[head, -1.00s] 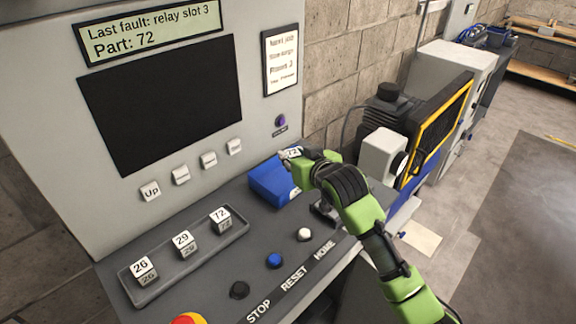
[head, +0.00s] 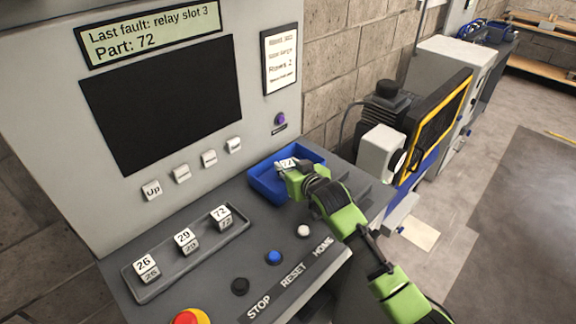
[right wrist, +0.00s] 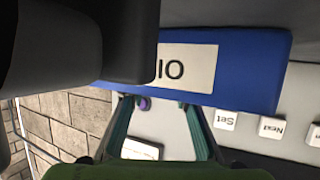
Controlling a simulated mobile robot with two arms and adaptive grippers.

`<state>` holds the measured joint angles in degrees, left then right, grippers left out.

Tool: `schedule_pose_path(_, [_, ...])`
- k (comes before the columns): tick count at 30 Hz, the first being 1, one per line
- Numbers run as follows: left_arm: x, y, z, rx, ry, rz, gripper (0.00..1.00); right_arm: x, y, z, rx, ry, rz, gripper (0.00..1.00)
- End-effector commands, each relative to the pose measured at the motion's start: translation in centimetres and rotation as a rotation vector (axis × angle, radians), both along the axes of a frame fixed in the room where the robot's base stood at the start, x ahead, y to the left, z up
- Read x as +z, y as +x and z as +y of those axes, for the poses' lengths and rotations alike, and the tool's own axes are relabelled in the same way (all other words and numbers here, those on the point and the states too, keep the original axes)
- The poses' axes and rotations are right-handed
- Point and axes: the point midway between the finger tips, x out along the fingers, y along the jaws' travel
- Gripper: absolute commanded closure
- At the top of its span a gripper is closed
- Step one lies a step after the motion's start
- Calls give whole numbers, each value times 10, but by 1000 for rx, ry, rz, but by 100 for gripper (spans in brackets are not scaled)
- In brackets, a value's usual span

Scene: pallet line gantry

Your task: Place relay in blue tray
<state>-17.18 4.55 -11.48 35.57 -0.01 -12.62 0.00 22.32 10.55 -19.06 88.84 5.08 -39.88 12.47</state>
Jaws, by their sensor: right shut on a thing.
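The blue tray (head: 263,187) sits on the console's shelf at the right, below the panel. My right gripper (head: 289,170) is over the tray and shut on a white relay (head: 285,162). The relay's top shows a dark number, partly hidden by the gripper. It appears within the tray's outline, but I cannot tell whether it touches the floor. In the right wrist view, a blue wall (right wrist: 250,70) with a partly hidden white label fills the upper middle; the relay cannot be made out there. My left gripper is not in view.
A grey tray (head: 163,284) at the left holds relays marked 26 (head: 146,266), 29 (head: 186,240) and 72 (head: 222,215). Black, blue and white buttons and a red-and-yellow stop button (head: 190,317) line the front. The screen (head: 163,105) is dark.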

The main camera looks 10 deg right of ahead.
Motion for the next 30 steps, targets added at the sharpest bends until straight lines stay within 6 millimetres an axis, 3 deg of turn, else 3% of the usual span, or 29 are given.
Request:
schedule_pose_path(1, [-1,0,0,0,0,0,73,-3,0,0,0,0,1,94])
schedule_pose_path(2, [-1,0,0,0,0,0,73,-2,0,0,0,0,1,68])
schedule_pose_path(3, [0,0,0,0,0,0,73,-2,0,0,0,0,1,57])
schedule_pose_path(17, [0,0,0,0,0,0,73,2,-2,-1,0,0,0,56])
schedule_pose_path(30, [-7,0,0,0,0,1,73,25,-59,-11,0,0,-1,56])
